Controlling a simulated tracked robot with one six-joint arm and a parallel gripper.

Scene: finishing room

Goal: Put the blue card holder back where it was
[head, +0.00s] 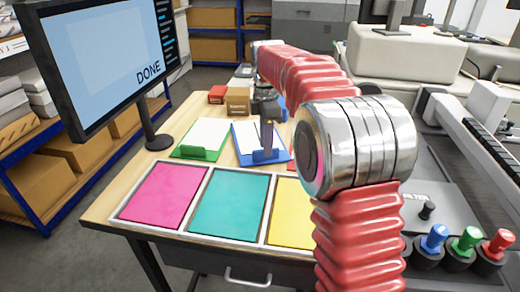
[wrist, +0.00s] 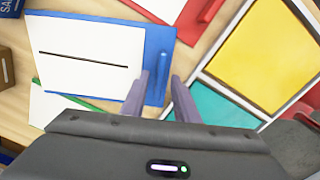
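The blue card holder (head: 246,153) lies on the wooden table behind the colour panels, with a white card (wrist: 85,52) on it that bears a black line. In the wrist view, its blue edge strip (wrist: 157,40) has a narrow raised tab (wrist: 162,68). My gripper (wrist: 161,76) is over this strip, fingers apart, with the tab between their tips. Gaps seem to show on both sides of the tab. In the head view my gripper (head: 267,146) points down at the holder's front edge, and the fingertips are hard to make out.
A green card holder (head: 200,153) is on the left; a red one (wrist: 205,12) is on the other side. Magenta (head: 163,195), teal (head: 235,202) and yellow (head: 290,212) panels lie in front. Small boxes (head: 238,100) stand behind. A monitor (head: 100,60) reads DONE.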

